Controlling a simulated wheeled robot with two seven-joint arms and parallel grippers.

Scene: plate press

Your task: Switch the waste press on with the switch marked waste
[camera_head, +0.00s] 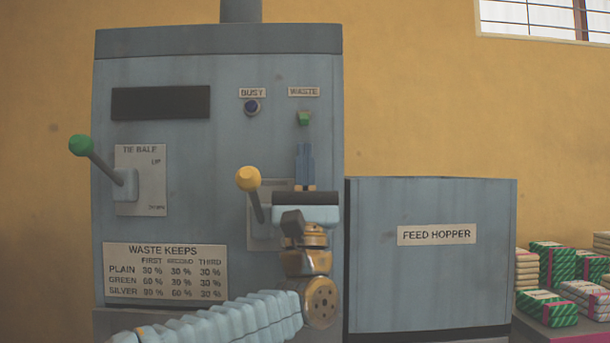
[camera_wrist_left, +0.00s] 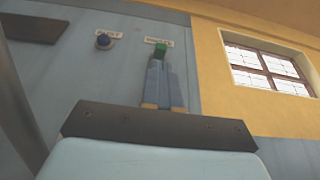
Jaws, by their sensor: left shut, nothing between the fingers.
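The waste press is a tall blue-grey cabinet (camera_head: 225,75). A small green switch (camera_head: 304,118) sits under the label marked WASTE (camera_head: 304,92) at its upper right. My left gripper (camera_head: 305,148) is shut and empty, pointing up just below the green switch in the head view. In the left wrist view the shut fingers (camera_wrist_left: 163,64) reach up to the lower edge of the green switch (camera_wrist_left: 161,49). I cannot tell whether they touch it. My right gripper is not in view.
A blue knob (camera_head: 252,107) marked BUSY is left of the switch. A yellow-knobbed lever (camera_head: 248,179) stands close beside my left gripper. A green-knobbed lever (camera_head: 80,145) is further left. The feed hopper (camera_head: 430,275) is at right, with wrapped bundles (camera_head: 547,308) beyond it.

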